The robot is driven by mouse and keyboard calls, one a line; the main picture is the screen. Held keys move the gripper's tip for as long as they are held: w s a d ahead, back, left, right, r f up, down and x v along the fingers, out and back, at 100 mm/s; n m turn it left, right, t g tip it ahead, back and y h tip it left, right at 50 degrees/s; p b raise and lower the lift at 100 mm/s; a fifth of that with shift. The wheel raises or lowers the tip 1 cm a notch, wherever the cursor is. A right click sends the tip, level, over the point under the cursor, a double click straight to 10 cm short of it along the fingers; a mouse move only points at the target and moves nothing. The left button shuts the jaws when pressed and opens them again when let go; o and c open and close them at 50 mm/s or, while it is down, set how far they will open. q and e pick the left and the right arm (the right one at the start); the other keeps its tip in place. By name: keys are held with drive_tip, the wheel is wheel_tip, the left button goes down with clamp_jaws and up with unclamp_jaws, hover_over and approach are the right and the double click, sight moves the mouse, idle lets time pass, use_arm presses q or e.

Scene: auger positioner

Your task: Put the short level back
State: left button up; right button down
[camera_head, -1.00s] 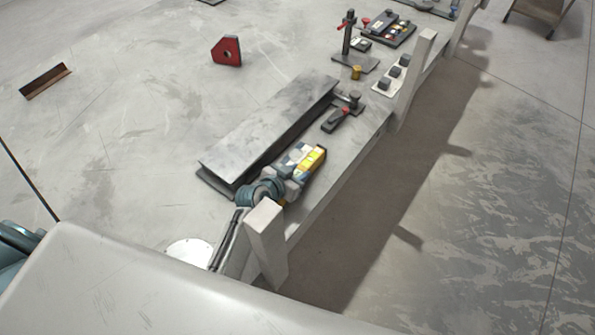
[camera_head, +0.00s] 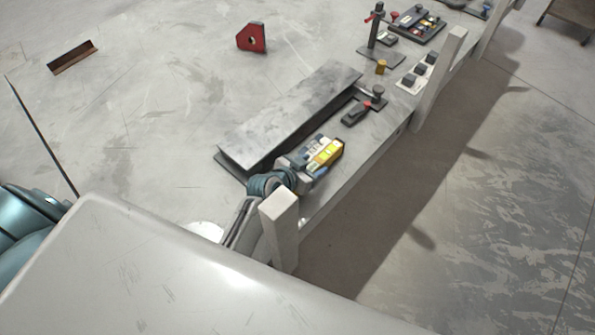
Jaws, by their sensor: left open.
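A short yellow level (camera_head: 325,154) lies on the grey ledge, alongside the near end of a long steel beam. My left gripper (camera_head: 303,163) is at the level's near end, its grey jaws open close around or just above it. The teal wrist (camera_head: 268,183) shows behind the jaws, and the rest of the arm is mostly hidden. I cannot tell whether the jaws touch the level. My right gripper is not in view.
The steel beam (camera_head: 285,112) runs along the left. A red-handled clamp (camera_head: 360,110), several dark blocks (camera_head: 418,70) and a tool stand (camera_head: 378,50) are farther along the ledge. Upright posts (camera_head: 280,232) edge it. A red magnet (camera_head: 252,38) lies beyond. A pale curved surface (camera_head: 170,270) fills the front.

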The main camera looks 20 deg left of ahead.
use_arm(q)
drive_tip(key=b+v, duration=0.1)
drive_tip(key=v, duration=0.8)
drive_tip(key=shift+s+b, duration=0.3)
drive_tip(key=shift+b, duration=0.05)
drive_tip(key=shift+s+a+r, duration=0.2)
drive_tip(key=shift+s+r, duration=0.15)
drive_tip(key=shift+s, duration=0.05)
